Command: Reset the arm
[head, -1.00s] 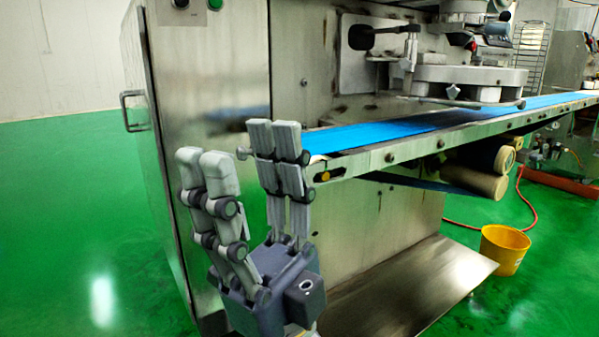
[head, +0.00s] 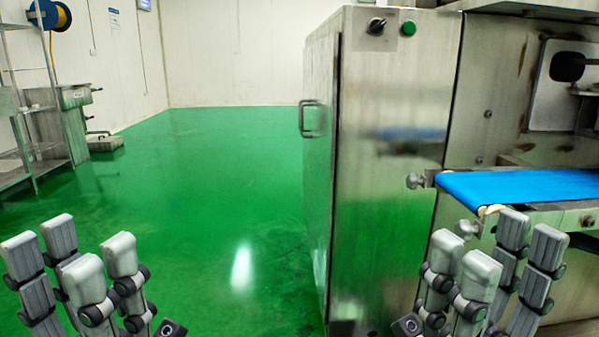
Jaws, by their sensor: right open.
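My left gripper (head: 88,262) is at the lower left of the head view, fingers pointing up and spread apart, with nothing between them. It is over the green floor. My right gripper (head: 492,262) is at the lower right, in front of the steel machine (head: 390,190) and just below the end of its blue conveyor belt (head: 530,186). Its fingers are also up and apart, and it holds nothing. The lower parts of both grippers are cut off by the frame's bottom edge.
The steel cabinet has a door handle (head: 309,118), a black switch (head: 376,26) and a green button (head: 408,28). A metal rack (head: 30,130) and a steel sink unit (head: 70,120) stand at the far left. The green floor (head: 215,190) between is clear.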

